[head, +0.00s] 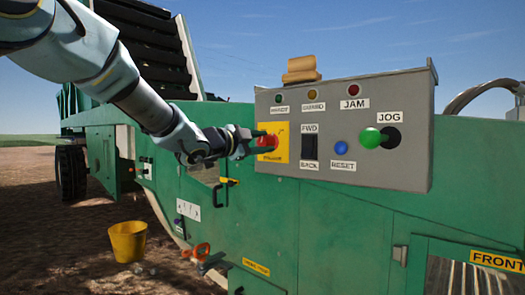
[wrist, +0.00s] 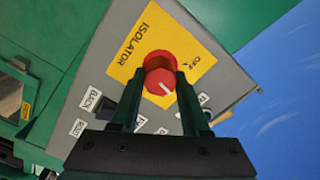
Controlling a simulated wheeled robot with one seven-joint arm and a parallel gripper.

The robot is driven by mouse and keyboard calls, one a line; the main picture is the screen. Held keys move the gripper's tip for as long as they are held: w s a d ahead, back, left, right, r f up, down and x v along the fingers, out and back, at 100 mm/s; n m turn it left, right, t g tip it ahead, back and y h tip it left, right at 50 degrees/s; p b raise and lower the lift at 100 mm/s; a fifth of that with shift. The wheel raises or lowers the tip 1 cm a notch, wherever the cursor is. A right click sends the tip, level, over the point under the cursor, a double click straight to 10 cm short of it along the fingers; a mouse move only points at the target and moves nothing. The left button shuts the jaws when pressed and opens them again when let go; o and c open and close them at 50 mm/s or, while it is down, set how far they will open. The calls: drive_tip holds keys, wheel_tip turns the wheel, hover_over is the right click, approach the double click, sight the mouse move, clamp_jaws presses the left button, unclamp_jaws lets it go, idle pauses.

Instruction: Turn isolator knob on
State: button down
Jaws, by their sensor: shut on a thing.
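The red isolator knob (head: 268,142) sits on a yellow plate (head: 281,128) at the left end of the grey control box (head: 365,100). In the wrist view the knob (wrist: 158,66) is round, with a short white mark on its lower right part. The yellow plate (wrist: 137,52) there reads ISOLATOR, and OFF to the right of the knob. My gripper (head: 258,143) reaches the knob from the left in the head view. Its two dark green fingers (wrist: 160,82) are shut on the knob's sides in the wrist view. The fingers hide part of the plate below it.
The box also carries a FWD/BACK switch (head: 310,147), a blue RESET button (head: 341,148) and a green JOG knob (head: 371,138), right of my gripper. A yellow bucket (head: 128,241) stands on the ground at lower left.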

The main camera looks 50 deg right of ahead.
drive_tip(key=m+b, duration=0.2)
drive_tip(key=m, duration=0.1)
drive_tip(key=shift+f+m, duration=0.25)
drive_tip(key=shift+m, duration=0.05)
drive_tip(key=shift+s+m+b, duration=0.1)
drive_tip(key=shift+m+b, duration=1)
drive_tip(key=shift+m, duration=0.4)
drive_tip(key=shift+r, duration=0.1)
drive_tip(key=shift+c, duration=1.9)
unclamp_jaws()
drive_tip(key=a+p, duration=0.1)
drive_tip(key=a, duration=0.9)
drive_tip(key=shift+w+a+p, duration=0.3)
drive_tip(key=shift+w+a, duration=0.05)
drive_tip(key=shift+a, duration=0.05)
